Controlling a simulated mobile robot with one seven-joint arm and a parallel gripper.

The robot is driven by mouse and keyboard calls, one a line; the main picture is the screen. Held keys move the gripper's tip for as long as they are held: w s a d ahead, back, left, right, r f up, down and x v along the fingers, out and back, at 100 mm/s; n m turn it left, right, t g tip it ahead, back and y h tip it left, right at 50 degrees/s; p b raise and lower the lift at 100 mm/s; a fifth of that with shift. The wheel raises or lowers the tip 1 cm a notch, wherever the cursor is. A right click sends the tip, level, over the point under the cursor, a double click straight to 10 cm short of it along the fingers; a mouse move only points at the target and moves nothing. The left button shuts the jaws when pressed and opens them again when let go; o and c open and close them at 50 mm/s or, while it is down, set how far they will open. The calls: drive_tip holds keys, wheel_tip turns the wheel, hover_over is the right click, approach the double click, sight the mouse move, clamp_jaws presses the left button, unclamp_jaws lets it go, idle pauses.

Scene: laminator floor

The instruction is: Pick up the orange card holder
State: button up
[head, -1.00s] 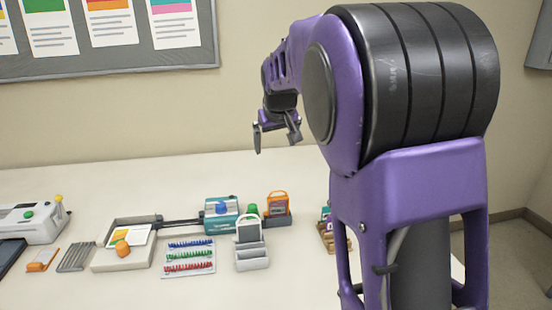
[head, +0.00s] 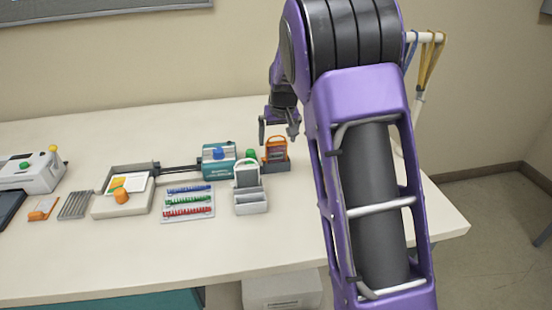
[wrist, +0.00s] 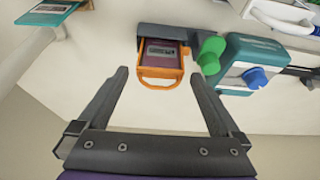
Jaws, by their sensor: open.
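The orange card holder (head: 276,147) stands upright in a dark grey base (head: 270,168) toward the back right of the table. It has an orange frame with a handle loop and a dark card inside. In the wrist view the card holder (wrist: 161,61) is ahead of my gripper, between the lines of its two fingers, with the loop toward me. My gripper (head: 278,134) is open and empty. In the wrist view my gripper (wrist: 160,80) has its fingers spread on either side of the loop, and I see no contact.
A green knob (wrist: 210,54) and a teal machine with a blue knob (wrist: 252,68) are close beside the holder. A grey card rack (head: 250,201) stands in front. A stand with hanging lanyards (head: 430,55) is at the right.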

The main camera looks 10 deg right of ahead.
sight(277, 144)
drive_tip(key=x, duration=0.5)
drive_tip(key=shift+s+f+b, duration=0.1)
drive_tip(key=shift+f+b, duration=0.05)
drive_tip(key=shift+b, duration=0.15)
drive_tip(key=shift+c, duration=0.2)
drive_tip(key=c, duration=1.1)
wheel_tip(277, 144, up, 10)
drive_tip(key=shift+r+p, duration=0.1)
drive_tip(key=shift+p, duration=0.55)
